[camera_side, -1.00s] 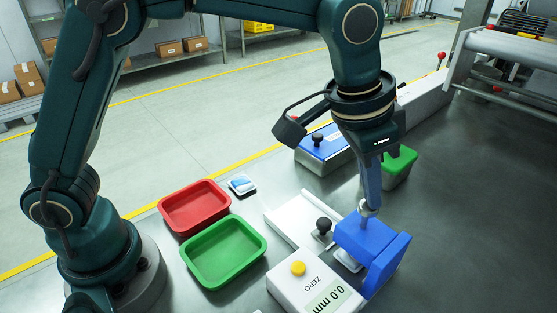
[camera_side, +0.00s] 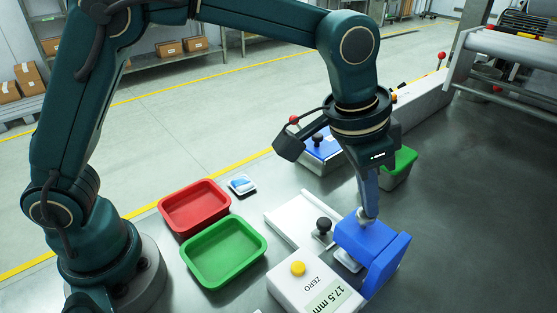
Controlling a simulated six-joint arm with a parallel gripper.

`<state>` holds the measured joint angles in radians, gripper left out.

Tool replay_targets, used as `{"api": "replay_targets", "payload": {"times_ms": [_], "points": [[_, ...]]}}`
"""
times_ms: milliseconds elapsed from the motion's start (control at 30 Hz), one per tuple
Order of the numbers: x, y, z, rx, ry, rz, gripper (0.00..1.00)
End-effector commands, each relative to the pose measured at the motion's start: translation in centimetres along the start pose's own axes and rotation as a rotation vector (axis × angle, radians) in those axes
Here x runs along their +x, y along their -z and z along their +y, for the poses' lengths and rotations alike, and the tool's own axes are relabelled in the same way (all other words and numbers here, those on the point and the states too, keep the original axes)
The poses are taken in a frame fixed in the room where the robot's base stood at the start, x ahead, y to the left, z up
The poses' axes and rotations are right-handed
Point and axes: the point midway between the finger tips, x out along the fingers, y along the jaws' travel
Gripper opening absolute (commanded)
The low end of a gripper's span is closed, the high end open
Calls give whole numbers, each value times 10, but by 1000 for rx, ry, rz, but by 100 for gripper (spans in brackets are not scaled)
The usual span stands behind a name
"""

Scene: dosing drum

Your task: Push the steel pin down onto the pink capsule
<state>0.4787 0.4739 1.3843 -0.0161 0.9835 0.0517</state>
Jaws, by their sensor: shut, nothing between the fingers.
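The steel pin (camera_side: 363,215) shows as a small metal top on the blue block-shaped gauge frame (camera_side: 381,253). My gripper (camera_side: 369,212) is shut and empty, its tips at the pin's top, seemingly touching it. The gauge's white box (camera_side: 308,289) has a yellow button (camera_side: 298,268) and a display (camera_side: 331,297) that reads 17.5 mm. The pink capsule is not visible; the blue frame and my gripper may hide it. A pale metal plate (camera_side: 346,260) shows partly under the blue frame.
A white slide with a black knob (camera_side: 323,225) lies left of the blue frame. A red tray (camera_side: 195,207) and a green tray (camera_side: 223,252) stand further left. The table at right is clear.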

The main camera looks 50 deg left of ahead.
Motion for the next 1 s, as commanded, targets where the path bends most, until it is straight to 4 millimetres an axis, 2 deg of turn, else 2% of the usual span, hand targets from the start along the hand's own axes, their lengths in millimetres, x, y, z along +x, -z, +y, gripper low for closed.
{"api": "replay_targets", "payload": {"times_ms": [567,1000], "points": [[0,0,0,0,0,-2,0],[-32,11,0,0,0,2,0]]}}
